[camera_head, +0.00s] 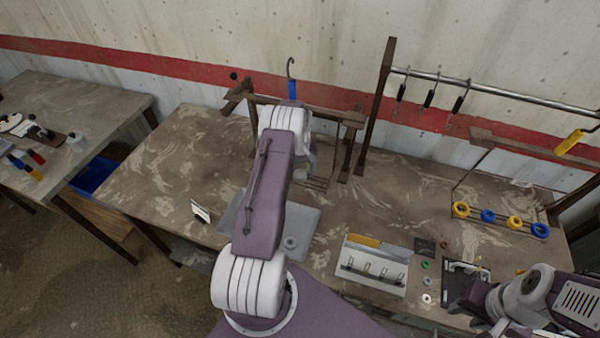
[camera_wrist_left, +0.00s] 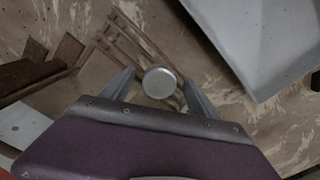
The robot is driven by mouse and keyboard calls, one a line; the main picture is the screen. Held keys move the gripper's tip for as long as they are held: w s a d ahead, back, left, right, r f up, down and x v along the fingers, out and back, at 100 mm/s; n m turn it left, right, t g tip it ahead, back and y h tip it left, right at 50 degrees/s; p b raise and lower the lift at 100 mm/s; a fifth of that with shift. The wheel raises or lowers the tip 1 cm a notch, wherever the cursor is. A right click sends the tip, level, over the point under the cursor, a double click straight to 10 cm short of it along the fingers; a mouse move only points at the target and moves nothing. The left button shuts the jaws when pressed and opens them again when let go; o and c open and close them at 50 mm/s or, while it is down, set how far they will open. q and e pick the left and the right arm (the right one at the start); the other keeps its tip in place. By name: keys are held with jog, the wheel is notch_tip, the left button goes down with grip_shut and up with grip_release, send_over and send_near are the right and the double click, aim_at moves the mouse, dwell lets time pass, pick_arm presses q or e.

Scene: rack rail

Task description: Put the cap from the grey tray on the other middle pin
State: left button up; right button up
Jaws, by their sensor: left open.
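The grey tray (camera_head: 304,219) lies on the middle table, partly behind my left arm. A small round grey piece, which looks like a cap (camera_head: 290,243), sits on it. In the left wrist view a grey sheet-like surface (camera_wrist_left: 265,35), perhaps the tray, fills the upper right. My left gripper (camera_wrist_left: 159,80) is open there, with a round grey disc (camera_wrist_left: 159,83) between its fingers, apparently with gaps at both sides. I cannot tell whether this disc is a cap or a pin's end. My right arm is at the lower right of the head view; its fingertips are unclear. Middle pins cannot be made out.
A brown wooden frame (camera_head: 355,120) stands behind my left arm, with a blue-handled hook (camera_head: 292,88) above it. A rail (camera_head: 500,92) with hanging hooks is at right. A rack of yellow and blue rings (camera_head: 488,215) and a hook board (camera_head: 372,275) stand on the table.

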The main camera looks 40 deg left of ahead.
pick_arm(q)
jog(key=shift+r, duration=0.4)
notch_tip(320, 180, up, 8)
jog(key=b, duration=0.2)
jog(key=shift+r+b, duration=0.15)
jog(key=shift+b, duration=0.15)
